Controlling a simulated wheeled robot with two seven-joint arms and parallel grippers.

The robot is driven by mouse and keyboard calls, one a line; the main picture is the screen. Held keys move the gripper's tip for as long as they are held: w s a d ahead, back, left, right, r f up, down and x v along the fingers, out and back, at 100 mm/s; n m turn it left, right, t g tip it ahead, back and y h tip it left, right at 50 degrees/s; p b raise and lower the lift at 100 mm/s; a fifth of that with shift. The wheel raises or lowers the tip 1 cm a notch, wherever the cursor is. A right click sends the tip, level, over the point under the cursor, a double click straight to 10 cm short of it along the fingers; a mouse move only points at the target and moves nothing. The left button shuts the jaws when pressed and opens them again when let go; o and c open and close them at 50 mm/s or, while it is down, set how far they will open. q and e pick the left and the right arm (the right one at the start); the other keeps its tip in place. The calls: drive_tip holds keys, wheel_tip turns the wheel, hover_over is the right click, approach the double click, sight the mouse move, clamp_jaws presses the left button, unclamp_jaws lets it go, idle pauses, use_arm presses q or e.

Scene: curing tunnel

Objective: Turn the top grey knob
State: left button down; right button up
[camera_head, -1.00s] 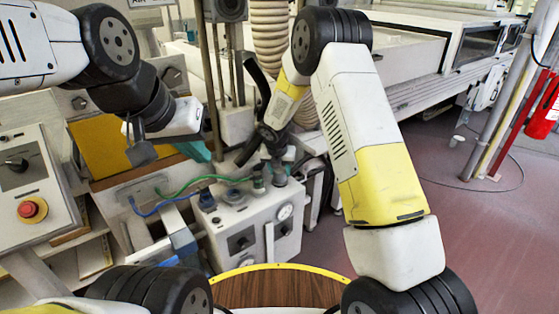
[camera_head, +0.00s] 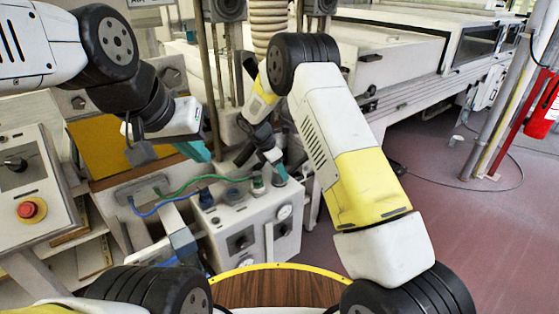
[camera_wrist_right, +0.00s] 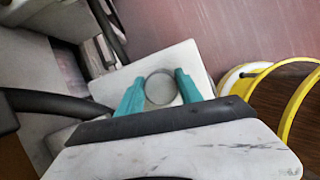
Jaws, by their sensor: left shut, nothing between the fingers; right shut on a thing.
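The top grey knob (camera_wrist_right: 160,88) shows in the right wrist view as a round grey disc with a raised rim, on the white top of the control box (camera_head: 228,214). My right gripper (camera_wrist_right: 160,90) has its two teal fingers on opposite sides of this knob, shut on it. In the head view my right gripper (camera_head: 270,178) is at the top of the box, and the knob is hard to make out there. My left gripper (camera_head: 194,150) is shut and empty, in front of the yellow-brown panel, away from the box.
A red stop button (camera_head: 31,210) is on the left panel. Open floor (camera_head: 440,220) lies to the right.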

drive_tip(key=shift+m+g, duration=0.6)
drive_tip(key=shift+m, duration=1.1)
drive_tip(key=o, duration=1.4)
drive_tip(key=shift+c, duration=0.2)
drive_tip(key=shift+r, duration=0.5)
wheel_tip(320, 180, up, 3)
drive_tip(key=shift+s, duration=0.1)
drive_tip(key=s+r, duration=0.1)
drive_tip(key=s, duration=1.5)
drive_tip(key=shift+a, duration=0.15)
